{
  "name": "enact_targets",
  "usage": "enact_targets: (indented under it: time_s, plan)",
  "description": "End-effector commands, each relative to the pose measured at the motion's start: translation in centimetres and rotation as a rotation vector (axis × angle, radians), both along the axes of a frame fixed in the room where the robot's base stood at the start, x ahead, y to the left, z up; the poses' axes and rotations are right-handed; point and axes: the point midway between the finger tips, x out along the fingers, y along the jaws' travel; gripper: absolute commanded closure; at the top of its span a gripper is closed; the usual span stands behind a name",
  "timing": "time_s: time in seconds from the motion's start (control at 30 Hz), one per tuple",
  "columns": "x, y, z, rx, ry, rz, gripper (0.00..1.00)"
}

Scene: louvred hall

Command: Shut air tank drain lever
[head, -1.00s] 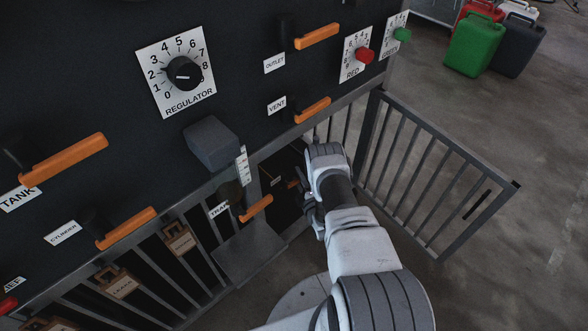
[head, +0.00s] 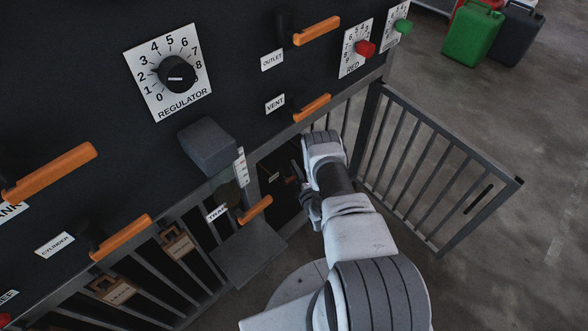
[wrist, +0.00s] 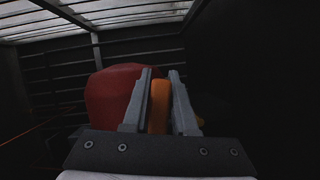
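In the wrist view an orange lever (wrist: 160,98) stands between the two grey fingers of my gripper (wrist: 160,80). The fingers sit close on both sides of it, with no clear gap. A rounded red tank (wrist: 108,95) is behind the left finger. In the head view my gripper (head: 302,183) reaches through the open gate into the dark space under the panel, and its fingertips are hard to make out. A small orange piece (head: 290,181) and a white label (head: 273,177) show there. The label is too small to read.
The barred gate (head: 440,170) stands open right of my arm. Above are the orange vent lever (head: 312,108) and outlet lever (head: 316,31). The trap lever (head: 255,209) and a grey box (head: 208,146) are to the left.

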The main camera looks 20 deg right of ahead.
Motion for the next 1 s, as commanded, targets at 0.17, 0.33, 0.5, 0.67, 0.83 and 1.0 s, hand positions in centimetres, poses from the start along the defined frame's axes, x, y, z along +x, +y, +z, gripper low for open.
enact_targets:
  time_s: [0.17, 0.33, 0.5, 0.67, 0.83, 1.0]
  plan:
    - [0.01, 0.0, 0.01, 0.0, 0.0, 0.0, 1.0]
    - [0.02, 0.0, 0.02, 0.0, 0.0, 0.0, 1.0]
    - [0.03, -0.01, 0.03, -0.001, -0.001, 0.0, 1.0]
    - [0.04, -0.01, 0.04, -0.001, -0.001, 0.0, 1.0]
    - [0.05, -0.01, 0.05, -0.001, -0.001, 0.0, 1.0]
    - [0.07, -0.01, 0.05, -0.001, -0.001, 0.0, 1.0]
